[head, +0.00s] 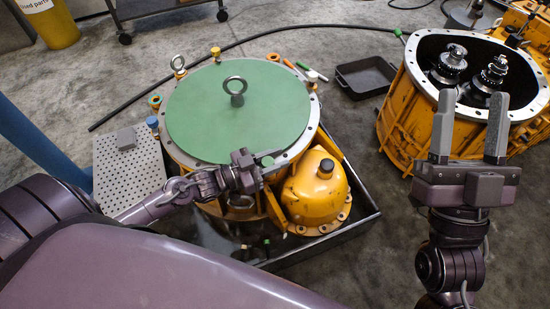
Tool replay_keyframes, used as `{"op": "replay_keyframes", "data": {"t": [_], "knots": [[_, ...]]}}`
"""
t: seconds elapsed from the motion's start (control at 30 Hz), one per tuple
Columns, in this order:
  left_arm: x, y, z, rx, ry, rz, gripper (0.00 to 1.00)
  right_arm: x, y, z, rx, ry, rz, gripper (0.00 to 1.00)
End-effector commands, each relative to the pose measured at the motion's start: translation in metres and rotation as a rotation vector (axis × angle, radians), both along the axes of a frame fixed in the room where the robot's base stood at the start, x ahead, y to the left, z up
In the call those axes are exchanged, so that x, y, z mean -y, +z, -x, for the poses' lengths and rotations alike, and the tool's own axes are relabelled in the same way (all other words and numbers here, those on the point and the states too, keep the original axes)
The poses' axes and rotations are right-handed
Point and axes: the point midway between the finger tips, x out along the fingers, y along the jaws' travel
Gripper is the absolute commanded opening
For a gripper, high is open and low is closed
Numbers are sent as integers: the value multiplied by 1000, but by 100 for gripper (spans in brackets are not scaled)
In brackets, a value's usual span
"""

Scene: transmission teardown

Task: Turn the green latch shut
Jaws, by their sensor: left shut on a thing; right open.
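A small green latch (267,161) sits at the near rim of the round housing (302,150). My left gripper (257,164) is at this rim, shut on the green latch; its fingers hide part of the latch, so I cannot tell its exact angle.
An orange domed housing (316,190) stands close to the right of my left gripper, inside a black tray (362,214). An open orange casing with gears (398,115) is at the right. A perforated plate (115,180) lies at the left. A black bin (364,82) is behind.

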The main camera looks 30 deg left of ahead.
Motion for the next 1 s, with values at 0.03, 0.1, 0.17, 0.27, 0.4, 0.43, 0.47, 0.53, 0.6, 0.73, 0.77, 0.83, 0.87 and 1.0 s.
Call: {"op": "replay_keyframes", "data": {"t": [0.03, 0.1, 0.17, 0.27, 0.4, 0.43, 0.47, 0.53, 0.6, 0.73, 0.77, 0.83, 0.87, 1.0], "knots": [[0, 1, 0, 0, 6, 1, 8, -2, -5, -4, -35, 1, 14, 51], [0, 2, 0, 1, 17, 2, 8, -6, -20, -12, -113, 3, 45, 51], [0, 2, 0, 1, 29, 2, 8, -10, -35, -19, -187, 3, 75, 51], [-1, 2, -1, 0, 52, 3, 8, -15, -63, -28, -320, 6, 128, 51], [-1, 2, -1, 1, 82, 2, 8, -21, -104, -35, -501, 12, 203, 51], [-2, 2, -1, 0, 88, 1, 8, -22, -112, -36, -539, 13, 218, 51], [-2, 2, -1, 1, 94, 2, 8, -22, -121, -36, -576, 15, 233, 51], [-2, 2, -2, 0, 108, 1, 8, -24, -139, -36, -653, 17, 265, 51], [-2, 2, -2, 0, 117, 1, 8, -24, -155, -35, -716, 21, 291, 51], [-2, 1, -2, 0, 128, 1, 8, -25, -171, -32, -784, 23, 320, 51], [-2, 1, -2, -1, 129, 1, 8, -25, -173, -32, -790, 24, 323, 51], [-2, 0, -2, 0, 131, 0, 8, -25, -176, -32, -799, 24, 327, 51], [-2, 0, -2, 0, 131, 0, 8, -25, -176, -32, -800, 24, 327, 51], [-2, 0, -2, 0, 130, 0, 8, -25, -176, -32, -799, 24, 327, 51]]}}
